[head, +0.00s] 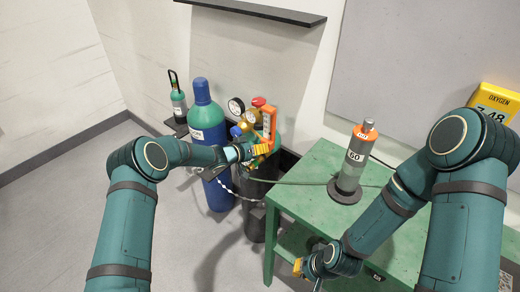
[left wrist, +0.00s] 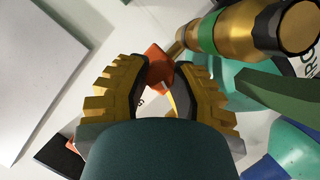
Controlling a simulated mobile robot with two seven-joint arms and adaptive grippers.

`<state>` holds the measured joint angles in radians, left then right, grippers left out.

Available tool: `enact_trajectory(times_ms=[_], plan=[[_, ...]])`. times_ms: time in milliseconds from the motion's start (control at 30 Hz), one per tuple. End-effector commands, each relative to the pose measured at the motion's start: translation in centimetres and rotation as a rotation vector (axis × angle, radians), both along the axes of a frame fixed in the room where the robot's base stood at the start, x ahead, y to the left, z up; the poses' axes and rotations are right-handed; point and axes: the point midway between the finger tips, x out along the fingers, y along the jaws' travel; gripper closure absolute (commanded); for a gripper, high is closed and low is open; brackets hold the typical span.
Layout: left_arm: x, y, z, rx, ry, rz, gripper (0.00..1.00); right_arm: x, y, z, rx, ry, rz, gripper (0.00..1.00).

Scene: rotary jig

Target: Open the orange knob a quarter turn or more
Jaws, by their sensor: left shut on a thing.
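The orange knob (left wrist: 158,66) sits between the yellow, black-padded fingers of my left gripper (left wrist: 165,82) in the left wrist view. The fingers are closed against it from both sides. It joins a brass fitting with a green band (left wrist: 208,33). In the head view my left gripper (head: 263,149) reaches the regulator on the gas cylinder and covers the knob there. My right gripper (head: 299,266) hangs low beside the green table, and its fingers are mostly hidden, so its opening cannot be told.
Gauges (head: 236,107), a red knob (head: 258,101) and an orange tag (head: 270,121) crowd the left gripper. A blue cylinder (head: 214,170) stands just left. A hose (head: 300,181) crosses to the green table (head: 310,208), which carries a grey cylinder (head: 354,160) with an orange band.

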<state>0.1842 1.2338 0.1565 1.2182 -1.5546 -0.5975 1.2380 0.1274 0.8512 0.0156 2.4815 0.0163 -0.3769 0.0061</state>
Motion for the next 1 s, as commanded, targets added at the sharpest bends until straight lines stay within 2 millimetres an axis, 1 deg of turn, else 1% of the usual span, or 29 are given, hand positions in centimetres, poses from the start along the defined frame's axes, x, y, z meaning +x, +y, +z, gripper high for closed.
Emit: enact_trajectory(times_ms=[100, 133, 167, 200, 233, 533, 667, 767, 1000], plan=[[0.1, 0.0, 0.1, 0.0, -0.002, 0.001, 1.0, 0.0, 0.0, 0.0, 0.0, 0.0, 0.0, 1.0], [0.1, 0.0, 0.1, 0.0, -0.002, 0.001, 0.69, 0.0, 0.0, 0.0, 0.0, 0.0, 0.0, 1.0], [0.1, 0.0, 0.1, 0.0, -0.002, 0.001, 0.59, 0.0, 0.0, 0.0, 0.0, 0.0, 0.0, 1.0], [0.0, 0.0, 0.1, 0.0, -0.002, 0.001, 0.45, 0.0, 0.0, 0.0, 0.0, 0.0, 0.0, 1.0], [0.1, 0.0, 0.1, 0.0, -0.002, 0.001, 0.41, 0.0, 0.0, 0.0, 0.0, 0.0, 0.0, 1.0], [0.0, 0.1, 0.1, 0.001, -0.001, 0.001, 0.41, 0.0, 0.0, 0.0, 0.0, 0.0, 0.0, 1.0], [-0.4, 0.7, 0.3, 0.002, -0.002, 0.001, 0.41, 0.0, 0.0, 0.0, 0.0, 0.0, 0.0, 1.0], [-1.3, 1.7, 0.8, 0.002, 0.0, 0.002, 0.41, 0.0, 0.0, 0.0, 0.0, 0.0, 0.0, 1.0], [-4.3, 5.3, 2.3, 0.003, -0.001, 0.003, 0.41, 0.0, 0.0, 0.0, 0.0, 0.0, 0.0, 1.0]])
